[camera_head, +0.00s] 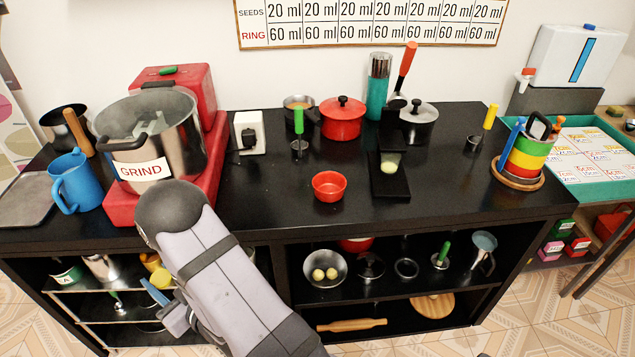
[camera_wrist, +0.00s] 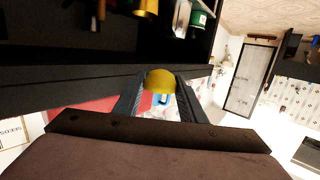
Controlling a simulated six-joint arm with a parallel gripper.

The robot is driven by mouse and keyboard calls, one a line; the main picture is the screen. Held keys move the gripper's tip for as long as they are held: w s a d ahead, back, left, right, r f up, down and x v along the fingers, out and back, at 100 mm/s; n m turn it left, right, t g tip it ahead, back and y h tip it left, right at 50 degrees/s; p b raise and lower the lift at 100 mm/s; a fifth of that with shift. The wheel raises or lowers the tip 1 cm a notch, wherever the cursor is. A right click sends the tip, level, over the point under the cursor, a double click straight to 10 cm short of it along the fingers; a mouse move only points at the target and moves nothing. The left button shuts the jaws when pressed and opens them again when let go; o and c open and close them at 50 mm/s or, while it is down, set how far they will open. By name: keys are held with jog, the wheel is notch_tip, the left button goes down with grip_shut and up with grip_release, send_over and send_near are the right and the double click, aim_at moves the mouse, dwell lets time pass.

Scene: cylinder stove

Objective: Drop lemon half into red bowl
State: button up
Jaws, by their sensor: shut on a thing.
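The lemon half (camera_wrist: 160,79) is a yellow dome between the two dark fingers of my gripper (camera_wrist: 160,86) in the wrist view. My gripper is shut on it. In the head view my gripper (camera_head: 164,290) is low at the left, in front of the open shelves and below the worktop, and my arm hides part of it. The small red bowl (camera_head: 328,191) stands upright on the black worktop near its front edge, right of and above my gripper. It looks empty.
A steel pot (camera_head: 185,140) marked GRIND stands on a red machine (camera_head: 120,208) at the left. A black stand (camera_head: 391,188) with a greenish piece is right of the bowl. A metal bowl (camera_head: 325,284) with yellow pieces sits on the shelf. The worktop around the red bowl is clear.

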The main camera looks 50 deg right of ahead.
notch_tip(320, 180, up, 16)
jog(key=w+d+n+y+p, duration=0.2)
jog(key=w+n+y+p, duration=0.15)
jog(key=p, duration=0.55)
jog(key=s+d+r+n+g+y+p, duration=0.1)
jog(key=s+d+r+g+y+p, duration=0.15)
jog(key=d+r+p, duration=0.55)
jog(key=s+d+m+h, duration=0.1)
jog(key=s+d, duration=0.4)
jog(key=d, duration=0.6)
jog(key=s+d+f+m+t+h, duration=0.1)
jog(key=s+d, duration=0.4)
jog(key=d, duration=0.7)
jog(key=s+d+f+m+t+h+b, duration=0.1)
jog(key=s+d+m+h, duration=0.2)
jog(key=d, duration=0.8)
jog(key=s+h, duration=0.2)
jog(key=shift+s+d+f, duration=0.25)
jog(key=shift+s, duration=0.15)
jog(key=shift+f+t, duration=0.15)
jog(key=shift+t, duration=0.1)
notch_tip(320, 180, down, 6)
jog(key=b, duration=0.5)
